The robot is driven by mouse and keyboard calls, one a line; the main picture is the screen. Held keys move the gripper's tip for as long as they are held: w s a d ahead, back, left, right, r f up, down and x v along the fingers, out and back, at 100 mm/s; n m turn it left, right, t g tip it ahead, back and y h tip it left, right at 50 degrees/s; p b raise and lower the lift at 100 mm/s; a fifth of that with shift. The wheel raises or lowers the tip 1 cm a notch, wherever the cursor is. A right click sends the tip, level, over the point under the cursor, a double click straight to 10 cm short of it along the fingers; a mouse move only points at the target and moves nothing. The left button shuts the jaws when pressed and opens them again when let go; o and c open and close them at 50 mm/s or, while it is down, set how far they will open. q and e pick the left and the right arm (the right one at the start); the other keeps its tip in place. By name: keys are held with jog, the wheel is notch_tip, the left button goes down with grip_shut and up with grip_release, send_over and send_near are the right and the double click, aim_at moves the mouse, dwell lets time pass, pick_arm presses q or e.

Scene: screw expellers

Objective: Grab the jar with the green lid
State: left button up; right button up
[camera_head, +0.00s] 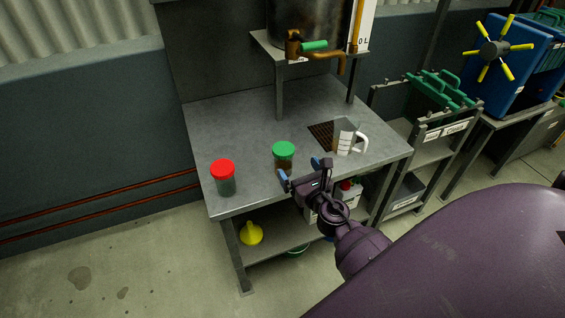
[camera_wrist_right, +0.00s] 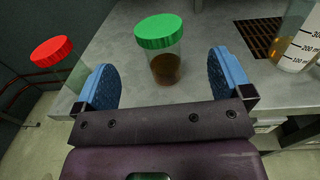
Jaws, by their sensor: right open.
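The jar with the green lid (camera_head: 283,154) stands upright on the grey metal table. It has clear walls and dark brown contents low inside, as the right wrist view shows (camera_wrist_right: 166,68). My right gripper (camera_head: 301,172) is at the table's front edge, just in front of this jar. Its blue fingertips are wide apart with nothing between them (camera_wrist_right: 165,80). In the wrist view the jar appears beyond the fingers, between them, and apart from both. My left gripper is in neither view.
A jar with a red lid (camera_head: 223,177) stands to the left on the table (camera_head: 245,125). A measuring jug (camera_head: 344,138) stands to the right by a dark grate (camera_head: 321,134). A tank with a green-handled tap (camera_head: 314,45) is above the back. A yellow funnel (camera_head: 251,233) is on the lower shelf.

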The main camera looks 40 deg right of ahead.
aim_at(288, 156)
jog(key=w, duration=0.3)
jog(key=shift+d, duration=0.3)
jog(key=shift+w+d, duration=0.2)
jog(key=shift+w, duration=1.2)
jog(key=shift+w+d, duration=0.15)
jog(key=shift+w, duration=1.25)
jog(key=shift+c, duration=0.4)
jog(key=c, duration=1.2)
